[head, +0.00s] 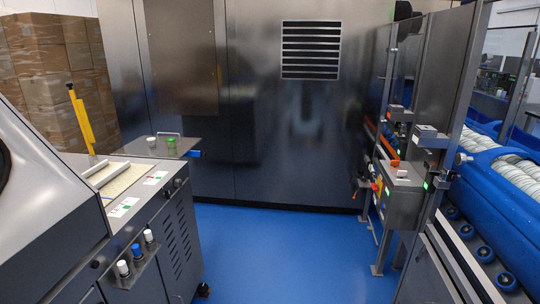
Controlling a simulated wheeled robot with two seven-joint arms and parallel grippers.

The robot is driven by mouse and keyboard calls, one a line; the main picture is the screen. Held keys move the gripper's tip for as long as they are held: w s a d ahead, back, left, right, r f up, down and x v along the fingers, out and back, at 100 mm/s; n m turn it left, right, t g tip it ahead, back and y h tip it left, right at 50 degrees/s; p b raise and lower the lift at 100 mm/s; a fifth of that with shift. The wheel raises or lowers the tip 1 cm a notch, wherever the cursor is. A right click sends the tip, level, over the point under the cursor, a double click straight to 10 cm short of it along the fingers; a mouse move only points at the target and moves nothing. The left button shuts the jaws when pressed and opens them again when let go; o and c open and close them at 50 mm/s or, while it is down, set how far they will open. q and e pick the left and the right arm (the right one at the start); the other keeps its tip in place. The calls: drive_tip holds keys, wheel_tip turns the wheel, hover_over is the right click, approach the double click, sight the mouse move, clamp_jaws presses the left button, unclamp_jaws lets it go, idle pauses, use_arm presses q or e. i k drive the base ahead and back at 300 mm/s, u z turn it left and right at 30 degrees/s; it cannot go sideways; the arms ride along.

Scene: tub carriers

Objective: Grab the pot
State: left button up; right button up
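No large pot stands out in the head view. Two small pot-like containers stand on a metal shelf (160,152) at the back end of the left machine: one with a white top (151,142) and one green (172,145). Three more small capped containers sit on a lower side ledge of that machine: a white one (123,268), a blue one (136,252) and another white one (149,238). I cannot tell which of these is the pot. Neither of my grippers is in view.
The grey machine (60,190) fills the left side. Stacked cardboard boxes (45,80) stand behind it. A steel wall (285,120) closes the back. A conveyor with blue sides (500,190) and a control box (400,193) stand right. The blue floor (280,255) between is clear.

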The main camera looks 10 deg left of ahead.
sight(151, 142)
drive_tip(key=i, duration=1.65)
drive_tip(key=u, duration=1.5)
